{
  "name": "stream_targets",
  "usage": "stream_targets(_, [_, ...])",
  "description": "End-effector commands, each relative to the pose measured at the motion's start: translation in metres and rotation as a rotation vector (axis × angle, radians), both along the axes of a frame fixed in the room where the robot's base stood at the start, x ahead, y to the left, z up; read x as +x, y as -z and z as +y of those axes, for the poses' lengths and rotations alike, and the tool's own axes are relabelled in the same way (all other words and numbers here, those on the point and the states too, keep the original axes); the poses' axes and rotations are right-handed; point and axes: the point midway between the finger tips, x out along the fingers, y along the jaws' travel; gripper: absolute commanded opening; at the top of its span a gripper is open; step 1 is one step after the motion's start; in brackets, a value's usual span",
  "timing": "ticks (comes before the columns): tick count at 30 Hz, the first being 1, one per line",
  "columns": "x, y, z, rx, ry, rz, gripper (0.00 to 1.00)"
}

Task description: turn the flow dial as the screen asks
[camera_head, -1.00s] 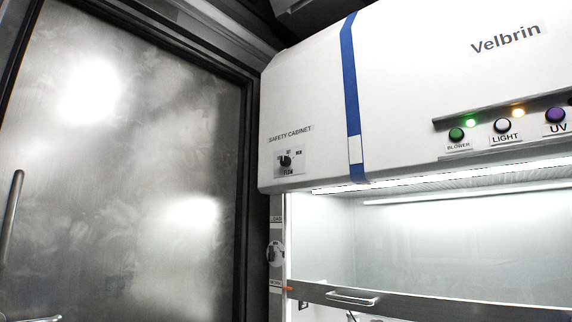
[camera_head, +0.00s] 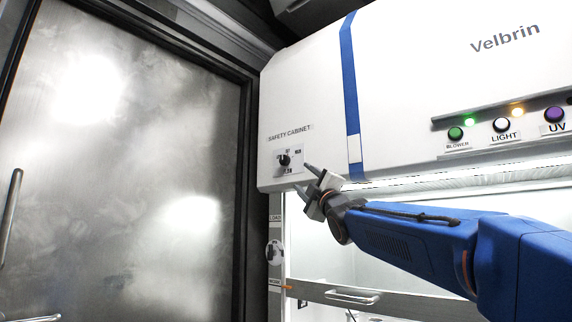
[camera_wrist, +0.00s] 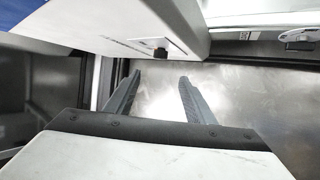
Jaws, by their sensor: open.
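The flow dial (camera_head: 284,160) is a small black knob on a white label plate at the lower left of the safety cabinet's (camera_head: 400,90) front. It also shows in the wrist view as a dark knob (camera_wrist: 161,54), beyond my fingertips. My gripper (camera_head: 305,180) is open and empty, just below and to the right of the dial, apart from it. In the wrist view the two grey fingers (camera_wrist: 160,78) point toward the far metal surface. The dial's markings are too small to read surely. No screen shows clearly.
Blower (camera_head: 456,133), light (camera_head: 502,125) and UV (camera_head: 554,114) buttons sit at the right, with green and amber lamps above. A blue stripe (camera_head: 349,90) runs down the cabinet. A second knob (camera_head: 274,252) is on the side post. A metal door (camera_head: 120,170) stands at left.

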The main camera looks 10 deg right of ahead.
Motion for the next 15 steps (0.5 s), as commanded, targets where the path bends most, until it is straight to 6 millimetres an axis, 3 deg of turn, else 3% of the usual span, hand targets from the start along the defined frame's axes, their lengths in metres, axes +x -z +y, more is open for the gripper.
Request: stream_targets(15, [0.059,-0.034,0.01,0.004,-0.001,0.002,0.49])
